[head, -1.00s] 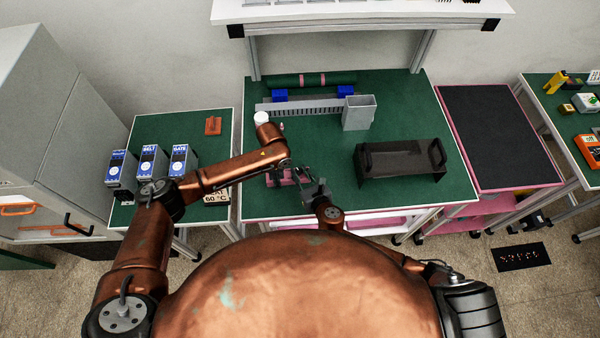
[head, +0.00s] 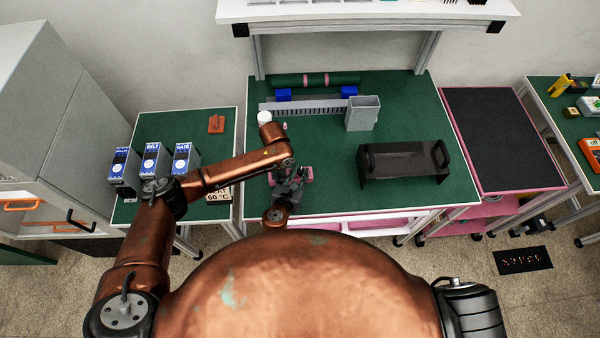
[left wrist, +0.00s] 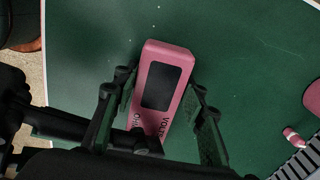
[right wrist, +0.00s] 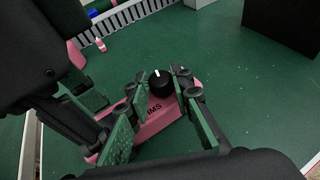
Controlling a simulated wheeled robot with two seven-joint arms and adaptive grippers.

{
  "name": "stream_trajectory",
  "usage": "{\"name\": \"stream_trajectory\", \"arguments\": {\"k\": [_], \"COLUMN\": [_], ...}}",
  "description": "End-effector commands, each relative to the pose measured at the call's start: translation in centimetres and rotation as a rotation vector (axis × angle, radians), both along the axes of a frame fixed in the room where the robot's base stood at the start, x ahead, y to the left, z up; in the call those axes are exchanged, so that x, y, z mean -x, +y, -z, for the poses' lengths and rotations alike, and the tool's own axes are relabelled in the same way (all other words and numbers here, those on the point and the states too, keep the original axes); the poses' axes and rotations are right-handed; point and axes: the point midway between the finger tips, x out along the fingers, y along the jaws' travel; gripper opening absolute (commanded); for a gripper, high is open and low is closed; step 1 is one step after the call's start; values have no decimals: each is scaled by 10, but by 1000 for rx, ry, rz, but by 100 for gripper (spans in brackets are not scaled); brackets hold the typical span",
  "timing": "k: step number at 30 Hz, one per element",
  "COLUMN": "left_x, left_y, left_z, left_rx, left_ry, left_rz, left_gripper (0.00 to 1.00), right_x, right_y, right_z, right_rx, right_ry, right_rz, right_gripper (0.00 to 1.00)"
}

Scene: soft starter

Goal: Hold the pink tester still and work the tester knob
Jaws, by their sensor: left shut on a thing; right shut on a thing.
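The pink tester (left wrist: 180,58) lies on the green table top, its dark screen facing up in the left wrist view. It is small and partly covered in the head view (head: 305,173). My left gripper (left wrist: 162,110) is shut on the tester, one finger along each long side. The black tester knob (right wrist: 159,84) has a white mark and sits on the tester's lettered end. My right gripper (right wrist: 160,80) is shut on the knob, with a fingertip at either side. It also shows in the head view (head: 289,186), close beside the left gripper.
A black handled tray (head: 404,165) stands to the right on the table, with a grey bin (head: 362,114) behind it. A white-capped pink bottle (head: 265,118) is behind my left arm. Three blue-grey units (head: 151,162) stand on the left side table.

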Motion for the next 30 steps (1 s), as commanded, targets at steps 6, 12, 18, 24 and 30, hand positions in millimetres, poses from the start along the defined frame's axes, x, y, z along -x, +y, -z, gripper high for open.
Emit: {"name": "stream_trajectory", "arguments": {"k": [6, 12, 18, 24, 30], "left_x": [1, 1, 1, 1, 1], "left_y": [-1, 0, 0, 0, 0], "left_z": [0, 0, 0, 0, 0], "left_rx": [0, 0, -1, -1, -1], "left_ry": [3, 3, 3, 3, 2], "left_rz": [3, 3, 3, 3, 2], "left_gripper": [8, 8, 8, 8, 8], "right_x": [-1, 0, 0, 0, 0], "right_y": [-1, 0, 0, 0, 1], "right_z": [1, 0, 0, 0, 0], "right_rx": [2, 2, 2, 2, 1], "right_ry": [1, 1, 1, 1, 0], "right_rz": [66, 83, 83, 81, 81], "right_gripper": [0, 0, 0, 27, 39]}}
